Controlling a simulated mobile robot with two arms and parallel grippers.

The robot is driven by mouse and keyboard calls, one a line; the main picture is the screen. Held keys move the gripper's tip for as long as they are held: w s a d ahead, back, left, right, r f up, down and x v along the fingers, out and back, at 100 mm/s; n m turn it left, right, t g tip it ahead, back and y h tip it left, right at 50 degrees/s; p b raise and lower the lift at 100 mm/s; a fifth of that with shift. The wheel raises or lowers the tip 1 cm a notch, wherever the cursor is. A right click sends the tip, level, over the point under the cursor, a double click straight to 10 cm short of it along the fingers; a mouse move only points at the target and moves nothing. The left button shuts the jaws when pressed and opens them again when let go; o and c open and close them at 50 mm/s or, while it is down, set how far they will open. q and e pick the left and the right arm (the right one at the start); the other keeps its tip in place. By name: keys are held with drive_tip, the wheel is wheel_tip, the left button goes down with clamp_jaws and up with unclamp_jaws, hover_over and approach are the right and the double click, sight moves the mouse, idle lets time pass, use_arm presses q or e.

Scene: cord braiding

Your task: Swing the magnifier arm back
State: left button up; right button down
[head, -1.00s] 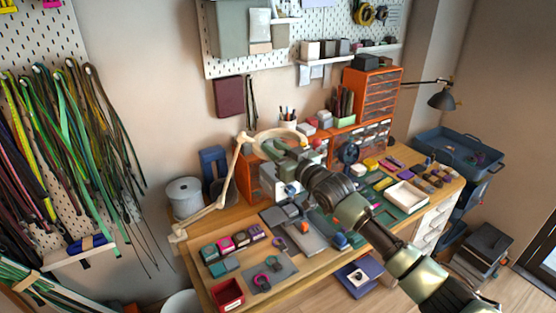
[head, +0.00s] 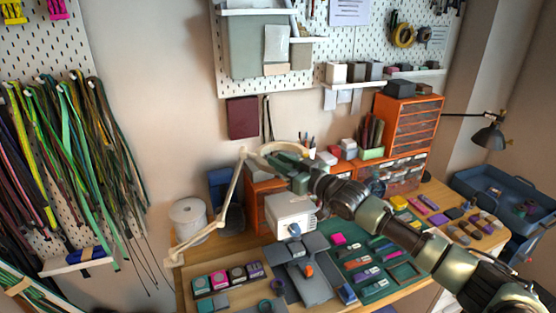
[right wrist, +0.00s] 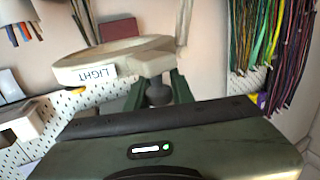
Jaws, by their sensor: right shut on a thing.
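The beige magnifier arm (head: 230,192) rises from the left end of the workbench to a raised elbow, then runs right to its ring-shaped head (head: 262,149). The head hangs near the wall, above and behind a white boxy machine. My right gripper (head: 285,165) reaches in from the lower right and is shut at the head. In the right wrist view, the ring (right wrist: 85,68) carries a "LIGHT" label, and the green fingers of my right gripper (right wrist: 157,90) close around a dark knob below the ring's mount. The exact contact is partly hidden. My left gripper is out of view.
The white machine (head: 291,214) and a grey press stand below my right arm. Orange drawers (head: 410,124) stand behind to the right, near a black desk lamp (head: 488,136). A white spool (head: 188,219) stands left of the magnifier arm. Cords hang on the left pegboard.

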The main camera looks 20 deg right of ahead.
drive_tip(key=c, duration=1.4)
unclamp_jaws()
drive_tip(key=shift+o, duration=0.7)
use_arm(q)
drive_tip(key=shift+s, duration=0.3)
use_arm(e)
drive_tip(key=shift+w+d, duration=0.1)
drive_tip(key=shift+s+f, duration=0.1)
drive_tip(key=shift+s, duration=0.15)
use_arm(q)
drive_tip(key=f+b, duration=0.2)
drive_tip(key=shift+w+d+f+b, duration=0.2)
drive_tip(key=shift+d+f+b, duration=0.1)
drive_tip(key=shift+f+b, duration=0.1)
use_arm(e)
drive_tip(key=v, duration=0.7)
drive_tip(key=shift+d, duration=0.15)
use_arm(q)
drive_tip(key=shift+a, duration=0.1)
use_arm(e)
drive_tip(key=shift+s, duration=0.15)
